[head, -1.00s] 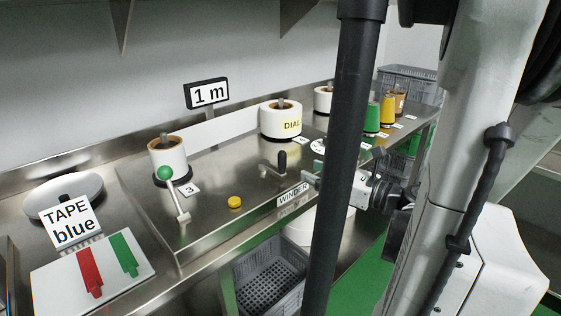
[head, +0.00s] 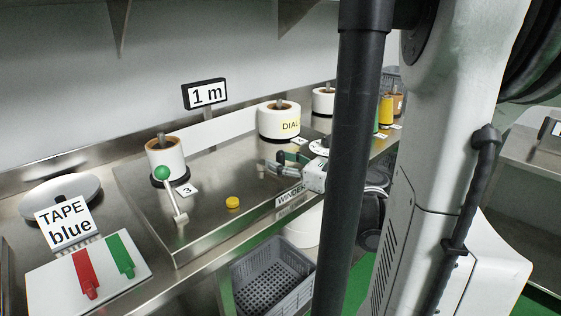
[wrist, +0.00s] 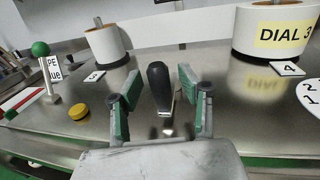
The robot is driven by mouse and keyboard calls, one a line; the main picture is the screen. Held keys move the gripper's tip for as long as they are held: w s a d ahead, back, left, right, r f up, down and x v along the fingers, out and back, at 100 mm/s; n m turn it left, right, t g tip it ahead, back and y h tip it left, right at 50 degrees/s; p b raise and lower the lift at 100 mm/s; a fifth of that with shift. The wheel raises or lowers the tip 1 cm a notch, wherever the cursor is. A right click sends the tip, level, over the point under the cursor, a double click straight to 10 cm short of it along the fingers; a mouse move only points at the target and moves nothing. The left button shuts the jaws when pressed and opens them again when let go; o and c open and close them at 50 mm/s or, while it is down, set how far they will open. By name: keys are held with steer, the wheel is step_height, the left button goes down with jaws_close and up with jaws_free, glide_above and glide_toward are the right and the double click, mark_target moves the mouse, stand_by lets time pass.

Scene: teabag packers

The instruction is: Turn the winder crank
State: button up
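The winder crank, with a black upright handle (wrist: 159,86), stands on the steel winder plate. In the wrist view the handle is between the two green-padded fingers of my gripper (wrist: 163,104). The fingers are open, with a gap on each side of the handle. In the head view my gripper (head: 286,158) is at the crank, near the WINDER label (head: 291,195); the crank is partly hidden there by the fingers.
A green-knobbed lever (head: 163,174) and a yellow button (head: 232,202) are to the left on the plate. White rolls (head: 279,121) stand behind. A TAPE blue sign (head: 62,222) is far left. A grey crate (head: 268,279) sits below the bench edge.

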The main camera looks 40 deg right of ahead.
jaws_close()
steer(key=shift+a+m+h, duration=0.1)
steer(key=shift+m+h, duration=0.3)
steer(key=shift+h, duration=0.2)
